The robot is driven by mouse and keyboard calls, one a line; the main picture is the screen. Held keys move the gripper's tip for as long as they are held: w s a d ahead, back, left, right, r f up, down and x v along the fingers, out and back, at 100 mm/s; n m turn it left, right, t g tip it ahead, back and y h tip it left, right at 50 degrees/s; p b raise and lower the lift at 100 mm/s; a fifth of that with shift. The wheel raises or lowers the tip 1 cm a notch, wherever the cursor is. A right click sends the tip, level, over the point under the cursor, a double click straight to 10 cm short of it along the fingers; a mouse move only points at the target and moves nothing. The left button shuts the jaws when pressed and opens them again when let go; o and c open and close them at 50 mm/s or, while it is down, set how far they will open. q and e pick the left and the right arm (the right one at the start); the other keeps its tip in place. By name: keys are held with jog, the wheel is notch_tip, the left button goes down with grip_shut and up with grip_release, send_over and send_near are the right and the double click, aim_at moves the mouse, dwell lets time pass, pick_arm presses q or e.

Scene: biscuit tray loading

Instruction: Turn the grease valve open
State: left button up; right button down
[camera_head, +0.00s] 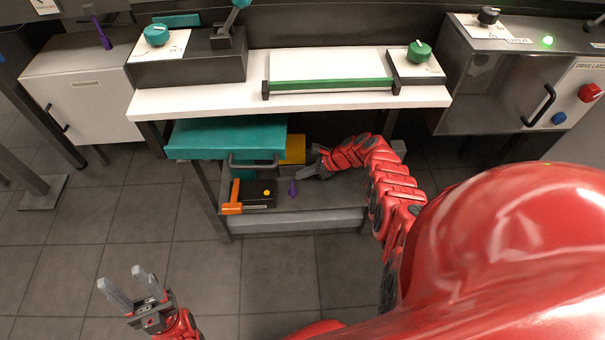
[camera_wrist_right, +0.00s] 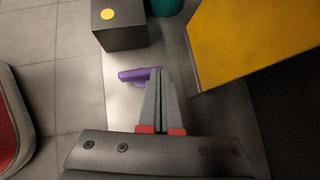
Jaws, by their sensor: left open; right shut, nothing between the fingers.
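Which part is the grease valve cannot be told, as no label is readable. A small purple piece (camera_head: 292,187) lies or stands on the lower shelf (camera_head: 330,200); it also shows in the right wrist view (camera_wrist_right: 135,75). My right gripper (camera_head: 301,175) is over that shelf under the table, its fingers closed and empty. In the right wrist view its fingertips (camera_wrist_right: 160,72) overlap the purple piece; contact cannot be told. Beside it is a black box with a yellow dot (camera_head: 259,188) and an orange handle (camera_head: 234,192). My left gripper (camera_head: 122,276) is open and empty above the floor.
A teal drawer (camera_head: 228,136) juts out above the shelf's left part. A yellow block (camera_head: 294,150) stands behind the purple piece. The white tabletop (camera_head: 200,101) holds a teal knob (camera_head: 157,35) and a green knob (camera_head: 419,51). Floor at the left front is clear.

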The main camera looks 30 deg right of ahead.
jog(key=s+p, duration=0.1)
jog(key=s+a+p, duration=0.1)
jog(key=s+p, duration=0.1)
jog(key=s+a+p, duration=0.1)
jog(key=s, duration=0.1)
jog(key=shift+a+r, duration=0.15)
jog(key=shift+r, duration=0.15)
jog(key=s+a+p, duration=0.3)
jog(key=s+a, duration=0.1)
jog(key=s, duration=0.5)
jog(key=shift+s+a+r+p, duration=0.15)
jog(key=shift+s+r+p, duration=0.05)
jog(key=shift+r+p, duration=0.1)
jog(key=shift+s, duration=0.15)
